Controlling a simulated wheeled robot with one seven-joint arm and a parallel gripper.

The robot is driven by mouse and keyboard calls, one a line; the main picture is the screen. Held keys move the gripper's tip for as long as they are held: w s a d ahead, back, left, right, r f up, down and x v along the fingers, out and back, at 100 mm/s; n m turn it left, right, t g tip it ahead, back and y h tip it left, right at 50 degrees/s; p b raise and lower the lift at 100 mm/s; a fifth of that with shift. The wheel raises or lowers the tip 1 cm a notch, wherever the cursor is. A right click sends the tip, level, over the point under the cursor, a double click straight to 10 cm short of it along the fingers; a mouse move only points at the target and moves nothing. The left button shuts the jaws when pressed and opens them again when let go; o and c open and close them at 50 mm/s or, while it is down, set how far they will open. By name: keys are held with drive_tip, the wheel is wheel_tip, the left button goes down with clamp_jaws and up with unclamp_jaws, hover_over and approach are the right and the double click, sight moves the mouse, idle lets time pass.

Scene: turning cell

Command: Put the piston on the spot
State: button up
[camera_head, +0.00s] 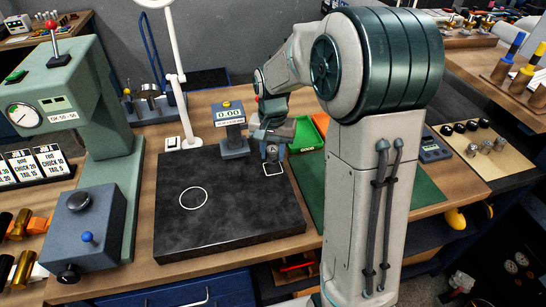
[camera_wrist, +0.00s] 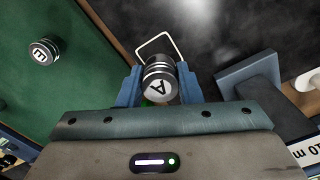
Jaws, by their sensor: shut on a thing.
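My gripper (camera_wrist: 159,82) is shut on a metal piston (camera_wrist: 160,76) with dark ring bands and a letter A on its pale top. In the head view my gripper (camera_head: 271,150) is over the right back part of the black plate (camera_head: 235,220). A white square outline (camera_head: 273,169) lies on the plate just in front of it. In the wrist view the piston hides part of this square outline (camera_wrist: 153,38); whether it touches the plate, I cannot tell. A white circle outline (camera_head: 193,198) on the plate's left part is empty.
A gauge stand reading 0.00 (camera_head: 230,117) stands close left of my gripper. Another lettered piston (camera_wrist: 43,50) lies on the green mat (camera_wrist: 60,90). A green press (camera_head: 75,110), a grey control box (camera_head: 85,225) and a lamp (camera_head: 178,80) stand left. The plate's front is clear.

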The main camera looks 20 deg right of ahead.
sight(273, 159)
drive_tip(key=shift+f, duration=1.5)
drive_tip(key=shift+f, duration=0.2)
drive_tip(key=o, duration=1)
drive_tip(key=shift+r, duration=0.1)
